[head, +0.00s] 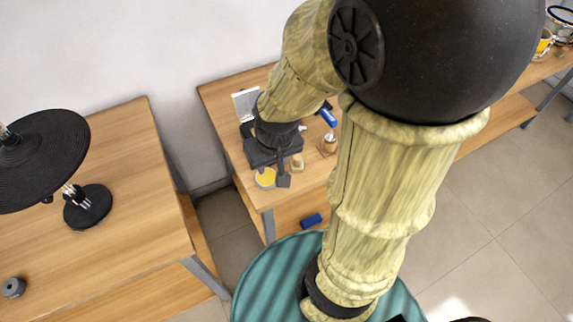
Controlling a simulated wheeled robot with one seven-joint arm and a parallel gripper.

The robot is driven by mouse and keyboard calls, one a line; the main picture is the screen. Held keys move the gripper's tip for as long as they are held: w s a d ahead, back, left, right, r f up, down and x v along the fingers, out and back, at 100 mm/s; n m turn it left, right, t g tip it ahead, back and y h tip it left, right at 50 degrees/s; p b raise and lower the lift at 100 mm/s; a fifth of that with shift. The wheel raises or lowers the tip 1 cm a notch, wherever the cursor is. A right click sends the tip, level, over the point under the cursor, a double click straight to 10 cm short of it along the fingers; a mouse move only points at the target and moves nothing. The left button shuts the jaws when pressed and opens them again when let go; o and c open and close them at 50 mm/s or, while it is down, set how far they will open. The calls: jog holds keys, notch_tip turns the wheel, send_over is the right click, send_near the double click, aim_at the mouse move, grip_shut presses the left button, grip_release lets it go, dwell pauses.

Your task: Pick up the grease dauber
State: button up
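My gripper (281,181) hangs over the near left corner of the middle wooden table (225,105), pointing down. One dark finger shows clearly; the other is not clear, so I cannot tell how far the jaws are apart. A round yellow-rimmed tin (265,181) stands just left of the finger, with a small purplish thing at its top. A small tan item (297,164) is to the right of the gripper. A brown wooden holder (328,146) with a light upright piece stands further right. I cannot tell for sure which of these is the grease dauber.
A blue item (327,117) lies behind the holder. A white panel (244,103) stands behind my gripper. A blue block (312,220) is lower down, below the tabletop. A left table (120,190) carries a black round stand (88,207) and grey ring (13,288). My arm hides much.

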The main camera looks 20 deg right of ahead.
jog(key=shift+a, duration=0.1)
jog(key=shift+o, duration=0.4)
jog(key=shift+o, duration=1.1)
jog(key=shift+w, duration=0.1)
jog(key=m+g+p, duration=0.1)
jog(key=m+g, duration=0.2)
jog(key=m, duration=0.4)
send_over(297, 162)
jog(key=w+d, duration=0.1)
jog(key=w, duration=0.1)
notch_tip(297, 162, down, 4)
jog(key=shift+f, duration=0.15)
notch_tip(297, 162, down, 12)
jog(key=shift+f+p, duration=0.1)
jog(key=shift+p, duration=1.05)
